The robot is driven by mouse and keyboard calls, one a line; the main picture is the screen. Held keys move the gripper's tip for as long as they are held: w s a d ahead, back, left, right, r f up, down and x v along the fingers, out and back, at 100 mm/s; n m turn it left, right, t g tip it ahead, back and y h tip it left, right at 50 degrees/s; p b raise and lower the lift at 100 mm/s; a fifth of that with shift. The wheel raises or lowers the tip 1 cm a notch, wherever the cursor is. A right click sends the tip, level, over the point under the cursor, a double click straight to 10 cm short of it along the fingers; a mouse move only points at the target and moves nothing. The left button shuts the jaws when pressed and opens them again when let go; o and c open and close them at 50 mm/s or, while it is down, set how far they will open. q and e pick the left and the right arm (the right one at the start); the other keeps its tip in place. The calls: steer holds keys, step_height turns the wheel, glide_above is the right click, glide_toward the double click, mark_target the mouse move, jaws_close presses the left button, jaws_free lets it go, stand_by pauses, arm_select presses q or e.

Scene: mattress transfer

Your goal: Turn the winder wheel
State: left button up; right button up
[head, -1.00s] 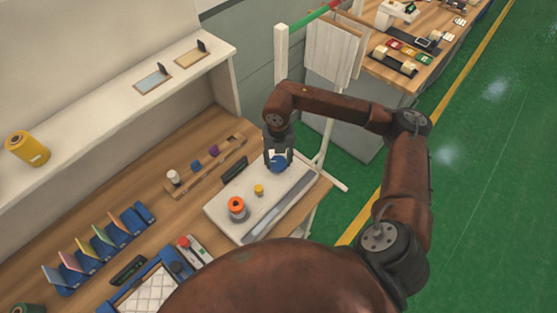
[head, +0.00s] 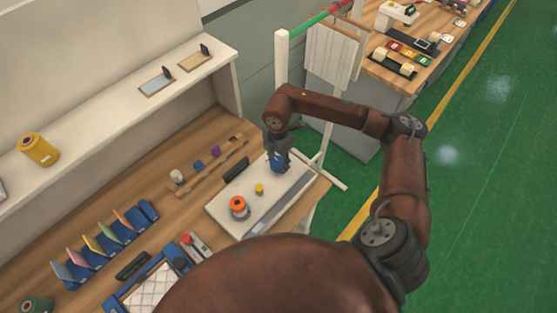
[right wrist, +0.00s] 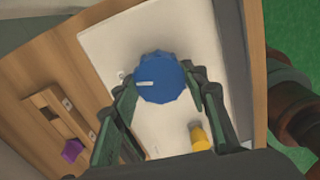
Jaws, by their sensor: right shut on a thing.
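The blue winder wheel (head: 277,163) stands near the far end of a white base plate (head: 228,217) on the wooden bench. My right gripper (head: 276,160) reaches down over it from above and partly hides it in the head view. In the right wrist view the blue wheel (right wrist: 163,79) has a scalloped edge and a pale mark on its top. My right gripper's fingers (right wrist: 165,95) are on either side of it, shut on it. My left gripper is not in view.
On the plate stand an orange-topped spool (head: 238,206) and a small yellow peg (head: 259,189). A wooden rack (head: 205,168) with coloured spools lies left of the plate. Blue holders (head: 112,232) stand further left. White posts (head: 282,60) rise behind my right gripper.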

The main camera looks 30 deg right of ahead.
mark_target(278, 162)
steer(key=m+p, duration=0.1)
steer(key=m, duration=0.3)
steer(key=shift+w+d+r+m+p, duration=0.1)
steer(key=shift+r+m+p, duration=0.1)
steer(key=shift+m+p, duration=0.9)
steer(key=shift+m, duration=0.9)
steer(key=o, duration=1.2)
steer(key=shift+f, duration=0.15)
steer(key=shift+c, duration=0.2)
step_height(278, 162, up, 12)
